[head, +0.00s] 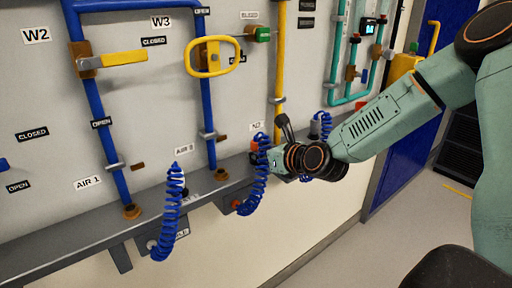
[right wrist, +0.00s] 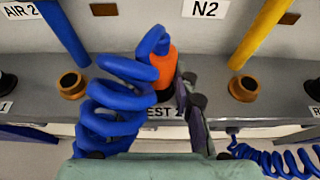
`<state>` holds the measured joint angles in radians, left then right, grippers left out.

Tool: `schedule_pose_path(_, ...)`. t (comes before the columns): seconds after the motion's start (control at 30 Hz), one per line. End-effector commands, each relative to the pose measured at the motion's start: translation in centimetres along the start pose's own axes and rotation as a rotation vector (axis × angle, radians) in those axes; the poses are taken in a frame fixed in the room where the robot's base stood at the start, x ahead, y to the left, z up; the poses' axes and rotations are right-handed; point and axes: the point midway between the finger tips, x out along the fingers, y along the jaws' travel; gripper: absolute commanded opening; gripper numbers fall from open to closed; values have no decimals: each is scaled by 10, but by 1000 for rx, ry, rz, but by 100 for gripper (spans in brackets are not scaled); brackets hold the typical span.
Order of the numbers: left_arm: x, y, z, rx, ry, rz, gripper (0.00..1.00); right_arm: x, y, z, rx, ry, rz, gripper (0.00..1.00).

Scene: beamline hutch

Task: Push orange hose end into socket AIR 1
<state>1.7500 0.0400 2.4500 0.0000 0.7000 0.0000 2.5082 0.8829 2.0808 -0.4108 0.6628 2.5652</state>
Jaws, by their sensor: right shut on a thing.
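The orange hose end (right wrist: 164,72) stands roughly upright in the right wrist view, with its blue coiled hose (right wrist: 110,105) at its left. In the head view a bit of orange (head: 254,146) shows beside my right gripper (head: 268,158). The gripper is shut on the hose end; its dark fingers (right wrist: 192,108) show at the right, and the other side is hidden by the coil. A black part is below the orange, above the TEST 2 label. The AIR 1 label (head: 88,183) is at the head view's lower left, with a brass fitting (head: 132,212) below the nearby blue pipe. My left gripper is not in view.
A grey ledge (head: 60,253) runs along the wall. Another blue coiled hose (head: 172,210) hangs between the AIR 1 fitting and my right gripper. Blue pipes (head: 97,120) and a yellow pipe (head: 279,70) rise from the ledge. The floor at right is clear.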

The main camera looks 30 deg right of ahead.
Motion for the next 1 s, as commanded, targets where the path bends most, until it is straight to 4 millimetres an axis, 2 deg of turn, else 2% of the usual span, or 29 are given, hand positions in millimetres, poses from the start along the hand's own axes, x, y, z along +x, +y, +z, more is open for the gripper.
schedule_pose_path(1.0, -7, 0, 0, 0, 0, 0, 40, -4, 0, 11, 0, -2, -1, 0)
